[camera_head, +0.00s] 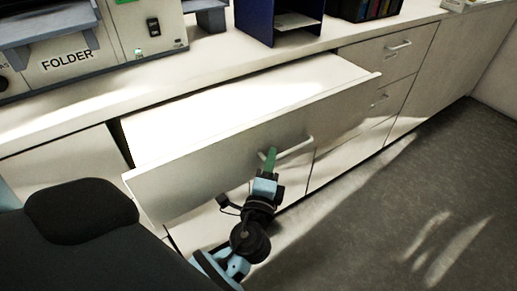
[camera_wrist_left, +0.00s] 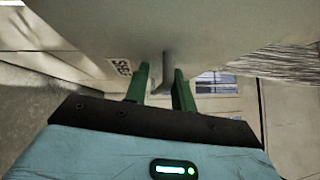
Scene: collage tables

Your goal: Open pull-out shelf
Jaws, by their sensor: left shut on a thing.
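The pull-out shelf (camera_head: 245,108) is a wide white board with a drawer-like front panel (camera_head: 200,172). It stands out from the counter, with its pale top surface showing. A bar handle (camera_head: 297,148) is fixed to the front panel. My left gripper (camera_head: 270,158) has green fingers and is shut on the handle near its left end. In the left wrist view, the green fingers (camera_wrist_left: 160,88) stand on both sides of the handle's post (camera_wrist_left: 167,72). My right gripper is not in view.
A machine marked FOLDER (camera_head: 75,62) stands on the counter at upper left. A dark blue holder (camera_head: 257,20) stands at the back. Closed drawers (camera_head: 375,52) lie to the right. The grey floor (camera_head: 420,190) at right is clear.

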